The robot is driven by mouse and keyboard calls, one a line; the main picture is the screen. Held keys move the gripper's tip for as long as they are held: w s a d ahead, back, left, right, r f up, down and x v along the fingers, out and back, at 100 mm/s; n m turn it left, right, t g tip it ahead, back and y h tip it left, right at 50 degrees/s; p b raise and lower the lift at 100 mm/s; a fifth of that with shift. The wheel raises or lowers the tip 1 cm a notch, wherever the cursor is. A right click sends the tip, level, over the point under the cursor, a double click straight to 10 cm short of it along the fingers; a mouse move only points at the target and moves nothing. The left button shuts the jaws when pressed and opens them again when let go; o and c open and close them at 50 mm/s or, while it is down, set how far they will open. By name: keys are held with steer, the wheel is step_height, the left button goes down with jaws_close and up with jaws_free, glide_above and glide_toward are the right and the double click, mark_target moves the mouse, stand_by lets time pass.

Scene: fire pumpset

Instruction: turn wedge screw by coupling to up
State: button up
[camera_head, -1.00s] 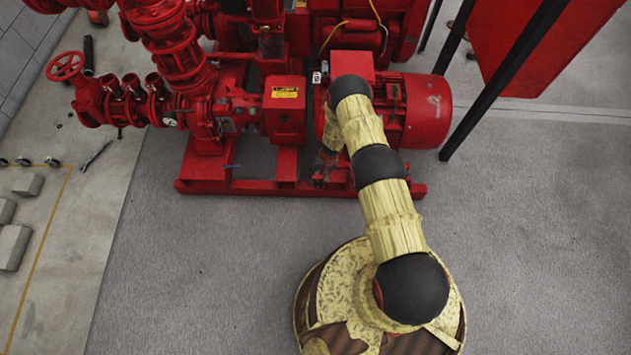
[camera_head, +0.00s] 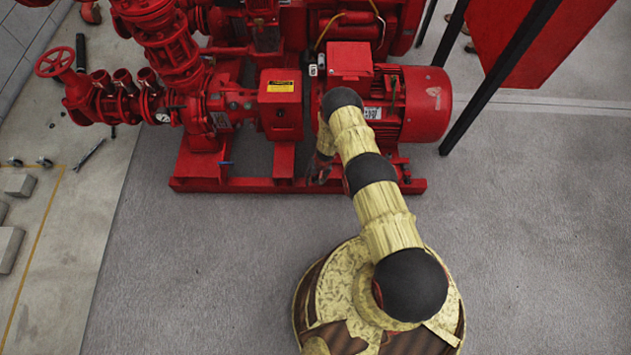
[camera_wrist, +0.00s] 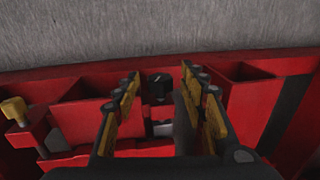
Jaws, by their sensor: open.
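My gripper (camera_wrist: 160,78) is open in the wrist view, with a finger on each side of a small dark screw-like part (camera_wrist: 159,88). That part stands at the red base frame, and no finger is seen touching it. I cannot tell for sure whether it is the wedge screw. A yellow-headed screw-like part (camera_wrist: 14,112) sits on a red bracket at the left of the same view. In the head view my gripper (camera_head: 322,168) is low beside the motor, near the frame's front edge, mostly hidden by my arm. The coupling is not clearly visible there.
The red motor (camera_head: 427,105) stands right of my gripper and the red coupling-side housing (camera_head: 281,105) stands left. The red base frame (camera_head: 235,185) runs along the front. Open grey floor (camera_head: 210,260) lies before it. A dark post (camera_head: 500,80) slants at the right.

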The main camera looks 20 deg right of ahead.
jaws_close()
stand_by(0.5)
